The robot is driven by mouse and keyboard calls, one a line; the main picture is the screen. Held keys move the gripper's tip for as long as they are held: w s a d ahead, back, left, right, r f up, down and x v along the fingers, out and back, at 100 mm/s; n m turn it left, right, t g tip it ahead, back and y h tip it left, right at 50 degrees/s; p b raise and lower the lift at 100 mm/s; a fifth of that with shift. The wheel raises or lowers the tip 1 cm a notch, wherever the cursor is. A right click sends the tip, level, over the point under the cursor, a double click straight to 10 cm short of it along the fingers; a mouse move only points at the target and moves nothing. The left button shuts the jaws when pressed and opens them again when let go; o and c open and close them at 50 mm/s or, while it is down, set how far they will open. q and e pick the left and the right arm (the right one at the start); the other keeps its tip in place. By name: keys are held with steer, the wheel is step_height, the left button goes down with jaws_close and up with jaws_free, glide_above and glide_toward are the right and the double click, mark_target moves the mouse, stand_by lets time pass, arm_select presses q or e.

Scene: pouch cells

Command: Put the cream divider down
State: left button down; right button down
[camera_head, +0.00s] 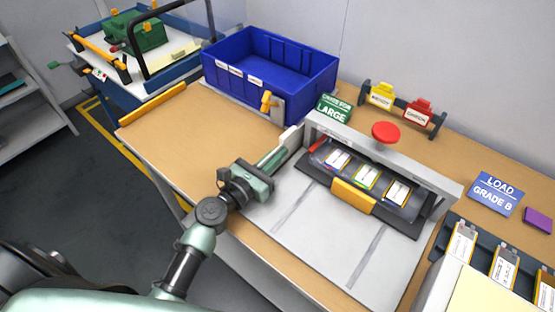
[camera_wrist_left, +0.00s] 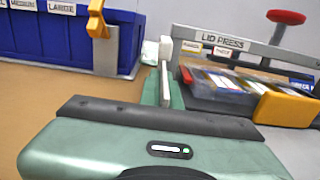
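A flat cream panel (camera_head: 490,292), which looks like the cream divider, lies at the bottom right of the head view, partly cut off by the frame. It sits on a white box-like support (camera_head: 437,287). My left gripper (camera_head: 290,139) is far from it, over the table beside the left end of the lid press. Its pale-tipped fingers look closed together in the left wrist view (camera_wrist_left: 160,55), with nothing visible between them. My right gripper is not in view.
The lid press (camera_head: 320,125) with a red knob (camera_head: 386,132) holds a dark tray of pouch cells. A blue bin (camera_head: 270,70) stands behind. A rack of cells (camera_head: 462,245) is at right. Bare table (camera_head: 190,130) lies left of my gripper. A cart (camera_head: 125,85) stands beyond.

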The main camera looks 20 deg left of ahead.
arm_select(q)
steer(key=shift+f, duration=0.1)
steer(key=c, duration=1.6)
jaws_free()
steer(key=shift+c, duration=0.2)
